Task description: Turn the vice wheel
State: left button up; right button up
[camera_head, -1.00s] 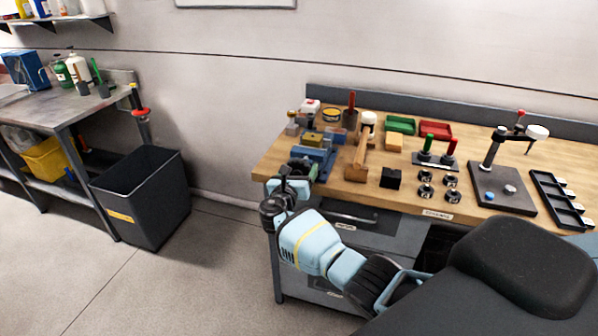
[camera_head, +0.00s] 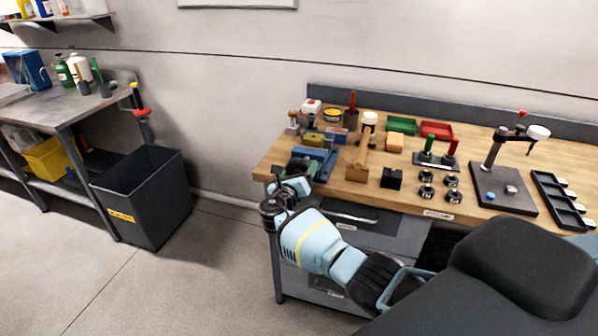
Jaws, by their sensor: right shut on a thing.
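The blue vice (camera_head: 319,156) sits at the left front corner of the wooden workbench (camera_head: 345,187). My right gripper (camera_head: 294,183) is at the front of the vice, at the bench edge, with its arm coming in from the lower right. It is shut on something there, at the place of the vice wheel. The gripper hides most of that spot, so the wheel's outline and angle cannot be made out. My left gripper is not in view.
A mallet (camera_head: 363,150) and a black block (camera_head: 391,178) stand right of the vice. Small blocks and tins crowd behind it. A dark bin (camera_head: 150,205) stands on the floor to the left, with clear floor between it and the bench.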

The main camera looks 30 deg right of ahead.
jog(key=o, duration=1)
jog(key=shift+s+a, duration=0.2)
jog(key=shift+a, duration=0.05)
jog(key=v, duration=0.7)
